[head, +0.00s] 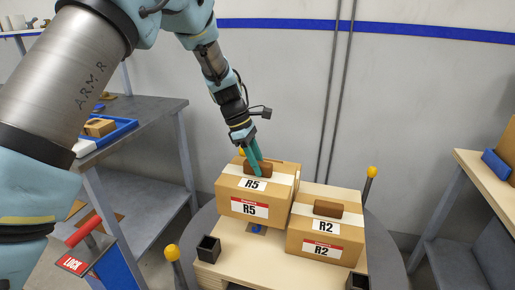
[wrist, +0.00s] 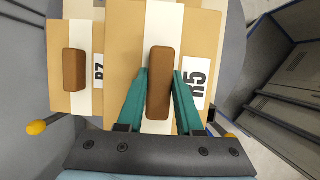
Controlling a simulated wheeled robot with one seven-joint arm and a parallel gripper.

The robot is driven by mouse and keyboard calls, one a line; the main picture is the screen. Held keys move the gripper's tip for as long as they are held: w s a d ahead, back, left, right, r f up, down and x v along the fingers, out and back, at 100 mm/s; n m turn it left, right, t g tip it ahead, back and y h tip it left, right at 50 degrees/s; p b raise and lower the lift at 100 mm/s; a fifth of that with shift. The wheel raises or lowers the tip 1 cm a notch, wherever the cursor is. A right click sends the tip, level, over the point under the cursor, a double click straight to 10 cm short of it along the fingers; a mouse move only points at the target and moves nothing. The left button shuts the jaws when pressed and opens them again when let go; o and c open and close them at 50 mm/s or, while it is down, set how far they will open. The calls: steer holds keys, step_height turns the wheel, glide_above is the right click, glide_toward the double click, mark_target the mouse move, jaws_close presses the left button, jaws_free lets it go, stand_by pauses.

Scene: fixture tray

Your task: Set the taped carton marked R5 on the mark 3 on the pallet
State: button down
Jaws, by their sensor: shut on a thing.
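The taped carton R5 (head: 246,195) is a brown box with a white tape strip, R5 labels and a brown grip block on top. My gripper (head: 257,172) has its teal fingers shut on that block. The wrist view shows the fingers (wrist: 160,95) on both sides of the block and carton R5 (wrist: 124,40) below. The carton is at the back left of the wooden pallet (head: 225,271); I cannot tell whether its underside touches. A blue mark (head: 257,229) shows partly at its front lower edge; its number is not readable.
Carton R2 (head: 318,243) stands on the pallet close to the right of R5, with its top lower. Black square holders (head: 208,248) sit at the pallet's front corners. Yellow-topped posts (head: 172,254) stand around. The pallet's front left is bare. A grey bench (head: 140,115) is at left.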

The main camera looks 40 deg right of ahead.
steer(key=shift+f+p, duration=0.65)
steer(key=shift+f, duration=4.25)
steer(key=c, duration=1)
jaws_free()
steer(key=shift+f, duration=0.25)
steer(key=o, duration=0.4)
steer(key=shift+o, duration=0.2)
steer(key=shift+r, duration=0.1)
steer(key=b+v, duration=0.2)
steer(key=v, duration=1)
steer(key=shift+d+r, duration=0.1)
steer(key=shift+r, duration=0.05)
